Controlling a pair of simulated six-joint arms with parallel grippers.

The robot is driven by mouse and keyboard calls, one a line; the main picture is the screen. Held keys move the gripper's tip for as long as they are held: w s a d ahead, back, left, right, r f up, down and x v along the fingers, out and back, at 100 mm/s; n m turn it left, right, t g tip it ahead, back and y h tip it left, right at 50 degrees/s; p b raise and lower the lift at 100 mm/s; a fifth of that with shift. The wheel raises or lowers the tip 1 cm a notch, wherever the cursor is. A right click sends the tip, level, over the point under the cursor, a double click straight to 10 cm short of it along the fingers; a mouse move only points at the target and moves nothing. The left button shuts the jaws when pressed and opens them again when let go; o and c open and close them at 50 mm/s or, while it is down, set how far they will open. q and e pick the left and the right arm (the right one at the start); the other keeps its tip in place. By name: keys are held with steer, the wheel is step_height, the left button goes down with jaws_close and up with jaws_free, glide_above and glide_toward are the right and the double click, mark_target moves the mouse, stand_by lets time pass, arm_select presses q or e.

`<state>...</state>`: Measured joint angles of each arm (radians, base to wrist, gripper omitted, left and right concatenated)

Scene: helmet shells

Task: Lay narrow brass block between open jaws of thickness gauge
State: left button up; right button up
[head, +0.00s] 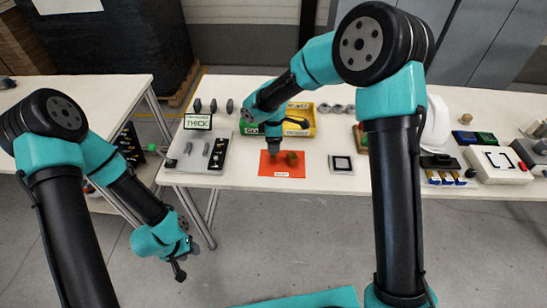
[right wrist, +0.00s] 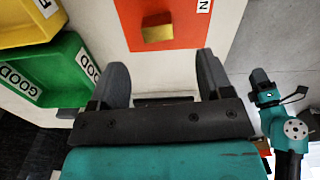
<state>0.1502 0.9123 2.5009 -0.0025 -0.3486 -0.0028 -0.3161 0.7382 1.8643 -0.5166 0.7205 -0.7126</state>
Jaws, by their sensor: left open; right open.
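A brass block (head: 291,158) sits on the orange sheet (head: 270,170) on the white table; it also shows in the right wrist view (right wrist: 157,33), ahead of the fingers. My right gripper (right wrist: 163,75) is open and empty, apart from the block. In the head view its arm reaches over the table, with its fingers hard to make out by the sheet. A pale unit with grey upright parts (head: 187,149), below a THICK sign (head: 197,121), appears to be the thickness gauge; its jaw gap is too small to tell. My left gripper (head: 181,272) is open and empty, off the table's front edge.
Green (right wrist: 50,80) and yellow (right wrist: 25,22) bins stand behind the right gripper's area. The table's front edge is near.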

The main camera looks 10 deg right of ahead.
mark_target(274, 157)
steer(key=shift+f, duration=1.45)
steer(key=shift+w+f, duration=0.1)
steer(key=shift+f, duration=2.5)
steer(key=c, duration=1.1)
steer(key=shift+r, duration=0.1)
steer(key=shift+c, duration=0.2)
